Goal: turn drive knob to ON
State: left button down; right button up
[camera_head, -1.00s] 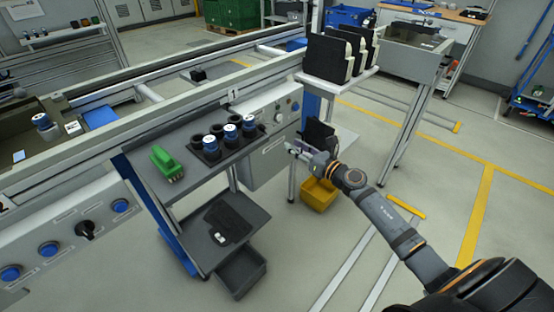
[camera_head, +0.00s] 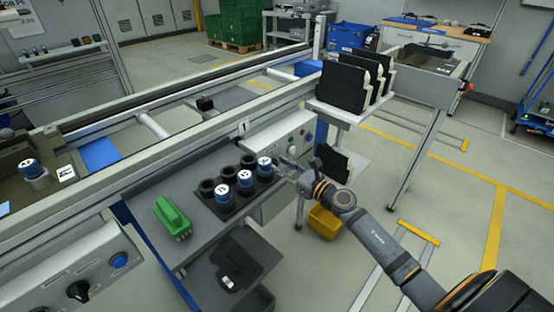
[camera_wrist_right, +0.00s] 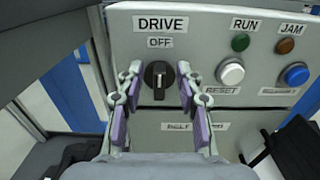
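The black drive knob (camera_wrist_right: 159,80) is on the grey control panel (camera_wrist_right: 222,107) in the right wrist view, under the labels DRIVE and OFF. Its light pointer line looks upright, toward OFF. My right gripper (camera_wrist_right: 158,72) is open, with one purple-grey finger on each side of the knob and visible gaps to it. In the head view my right gripper (camera_head: 284,168) is at the front of the panel (camera_head: 293,133), beside the bottle rack; the knob cannot be made out there. My left gripper is not in view.
The white reset button (camera_wrist_right: 230,72) and blue button (camera_wrist_right: 296,74) are right of the knob. A black rack (camera_head: 229,208) with blue-capped bottles and a green tool (camera_head: 172,217) lie on the shelf close to the gripper. Another black knob (camera_head: 78,290) is at lower left.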

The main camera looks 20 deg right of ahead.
jog(key=shift+s, duration=0.1)
jog(key=shift+c, duration=1)
grip_shut()
